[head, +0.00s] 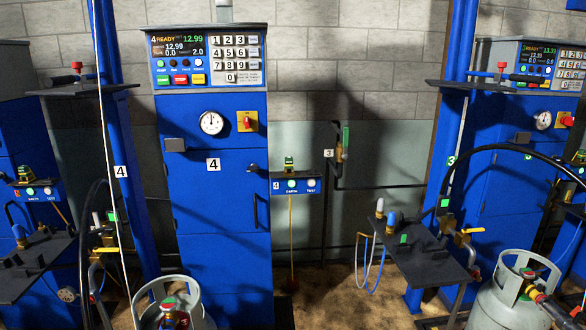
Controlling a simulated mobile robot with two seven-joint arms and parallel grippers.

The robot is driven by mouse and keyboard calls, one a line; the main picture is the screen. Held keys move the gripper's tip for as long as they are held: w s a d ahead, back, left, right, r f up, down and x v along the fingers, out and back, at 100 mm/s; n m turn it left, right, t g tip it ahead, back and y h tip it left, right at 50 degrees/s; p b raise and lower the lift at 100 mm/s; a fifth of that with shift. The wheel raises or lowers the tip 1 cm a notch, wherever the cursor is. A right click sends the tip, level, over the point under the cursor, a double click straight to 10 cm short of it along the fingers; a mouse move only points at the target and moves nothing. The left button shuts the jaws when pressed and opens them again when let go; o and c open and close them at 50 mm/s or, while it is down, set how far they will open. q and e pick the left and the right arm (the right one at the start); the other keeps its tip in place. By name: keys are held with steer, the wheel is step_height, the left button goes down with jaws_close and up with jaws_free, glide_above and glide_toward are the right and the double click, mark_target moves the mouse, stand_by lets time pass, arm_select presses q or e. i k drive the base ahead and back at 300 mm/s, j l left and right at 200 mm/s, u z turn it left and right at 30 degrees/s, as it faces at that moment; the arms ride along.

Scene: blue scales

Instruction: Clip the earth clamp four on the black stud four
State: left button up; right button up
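A small yellow-and-green clamp (289,163) sits on top of a blue earth/test box (299,187) marked 4, right of the blue cabinet marked 4. The box shows a green light and a pale blue light. A yellow cable (291,235) hangs below the box towards the floor. I cannot make out a black stud marked 4 with certainty. Neither of my grippers shows in the head view.
The blue cabinet (221,250) carries a keypad panel (208,60) reading READY. Gas cylinders stand at lower left (204,315) and lower right (492,306). A dark shelf (425,260) juts out at right. Bare floor (335,300) lies between cabinet and shelf.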

mark_target(288, 167)
steer(key=i+l+u, duration=0.15)
steer(key=u, duration=0.8)
steer(key=i+l+u, duration=0.1)
steer(key=l+u, duration=0.4)
steer(key=l, duration=0.2)
steer(key=l+u, duration=0.1)
steer(key=l, duration=0.3)
steer(key=i+l+u, duration=0.1)
steer(key=l, duration=1.4)
steer(key=i, duration=0.35)
steer(key=u, duration=0.05)
